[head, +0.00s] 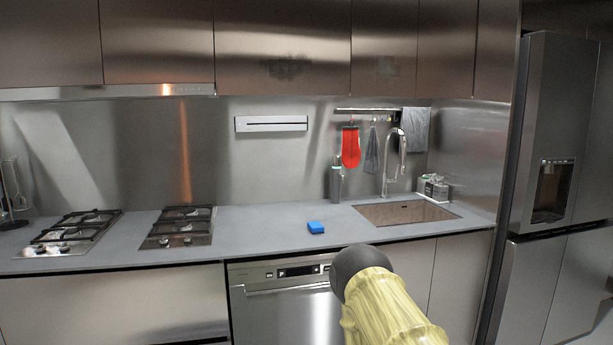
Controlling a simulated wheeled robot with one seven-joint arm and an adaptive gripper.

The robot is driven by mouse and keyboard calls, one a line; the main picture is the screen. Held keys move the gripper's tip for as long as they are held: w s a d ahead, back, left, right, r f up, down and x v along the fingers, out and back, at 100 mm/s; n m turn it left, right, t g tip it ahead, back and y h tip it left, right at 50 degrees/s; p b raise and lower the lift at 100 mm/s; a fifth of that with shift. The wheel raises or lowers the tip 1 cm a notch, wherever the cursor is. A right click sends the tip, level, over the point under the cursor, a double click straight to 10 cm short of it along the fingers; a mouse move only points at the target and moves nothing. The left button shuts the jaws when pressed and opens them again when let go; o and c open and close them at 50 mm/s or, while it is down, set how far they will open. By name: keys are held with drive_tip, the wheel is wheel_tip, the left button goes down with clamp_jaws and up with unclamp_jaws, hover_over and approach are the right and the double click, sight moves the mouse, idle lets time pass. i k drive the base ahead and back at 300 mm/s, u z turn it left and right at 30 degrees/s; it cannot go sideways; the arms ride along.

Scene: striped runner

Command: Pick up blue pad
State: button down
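The blue pad (316,227) is a small bright blue block. It lies flat on the grey countertop (262,222), above the dishwasher and left of the sink. Nothing covers it. Part of my arm, pale yellow with a dark rounded end, shows at the lower right in front of the counter. It is below and right of the pad in the picture and apart from it. The fingers of my gripper cannot be made out in this view.
Two gas hobs (180,226) (70,232) sit left of the pad. A sink (405,212) with a tall tap (392,160) is at the right, with a bottle (336,182) behind. A fridge (555,190) stands far right. The counter around the pad is clear.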

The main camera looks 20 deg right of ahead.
sight(315, 227)
drive_tip(key=u, duration=0.4)
drive_tip(key=i, duration=1.35)
drive_tip(key=z, duration=0.45)
drive_tip(key=i, duration=1.1)
drive_tip(key=z, duration=0.65)
